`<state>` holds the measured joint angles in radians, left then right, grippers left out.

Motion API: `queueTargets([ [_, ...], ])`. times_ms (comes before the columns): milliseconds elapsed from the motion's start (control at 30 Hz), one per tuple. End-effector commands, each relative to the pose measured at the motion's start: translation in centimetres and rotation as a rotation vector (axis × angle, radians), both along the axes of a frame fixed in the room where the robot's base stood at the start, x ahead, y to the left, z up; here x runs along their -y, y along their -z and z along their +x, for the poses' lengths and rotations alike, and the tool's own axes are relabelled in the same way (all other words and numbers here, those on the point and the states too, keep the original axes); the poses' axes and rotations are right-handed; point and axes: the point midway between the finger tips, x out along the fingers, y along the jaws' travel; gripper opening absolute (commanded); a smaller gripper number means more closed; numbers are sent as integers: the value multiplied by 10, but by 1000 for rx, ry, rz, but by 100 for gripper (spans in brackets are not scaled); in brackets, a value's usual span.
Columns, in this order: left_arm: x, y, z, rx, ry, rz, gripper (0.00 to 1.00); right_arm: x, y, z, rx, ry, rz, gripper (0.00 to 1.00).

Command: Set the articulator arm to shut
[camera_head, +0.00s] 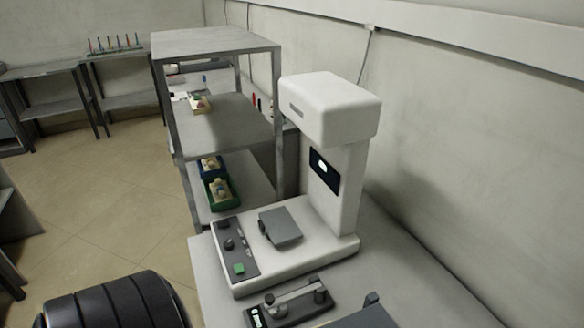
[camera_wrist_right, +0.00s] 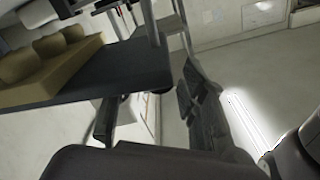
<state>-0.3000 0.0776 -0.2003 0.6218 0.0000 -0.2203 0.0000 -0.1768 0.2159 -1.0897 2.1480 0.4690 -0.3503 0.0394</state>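No articulator can be made out for certain. In the right wrist view, a dark flat plate (camera_wrist_right: 125,72) carries a tan block with rounded lumps (camera_wrist_right: 50,62), close beside my right gripper; I cannot tell whether it belongs to the articulator. My right gripper (camera_wrist_right: 146,108) has its two dark fingers spread, with nothing seen between them. In the head view, a small dark device with a raised bar and knobs (camera_head: 290,304) lies at the front of the bench. A blue-grey part (camera_head: 368,316) beside it is cut off by the lower edge. My left gripper is not seen.
A white machine (camera_head: 342,190) with a control panel and green button stands on the pale bench (camera_head: 408,262). A grey shelf rack (camera_head: 222,42) behind it holds a blue bin (camera_head: 206,170) and a green bin (camera_head: 222,200). The tiled floor at left is clear.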

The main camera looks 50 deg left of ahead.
Motion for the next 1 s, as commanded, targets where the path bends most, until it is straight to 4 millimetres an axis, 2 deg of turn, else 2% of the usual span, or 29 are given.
queueTargets([
  [233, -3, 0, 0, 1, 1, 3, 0, 1, 0, 0, 1, 1, 1, 39],
  [367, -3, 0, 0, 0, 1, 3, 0, 10, 1, -3, 1, 1, -1, 39],
  [800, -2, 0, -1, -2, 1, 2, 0, 89, 1, -29, 0, -1, -4, 39],
  [1000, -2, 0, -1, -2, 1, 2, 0, 109, 1, -35, -1, -1, -2, 39],
])
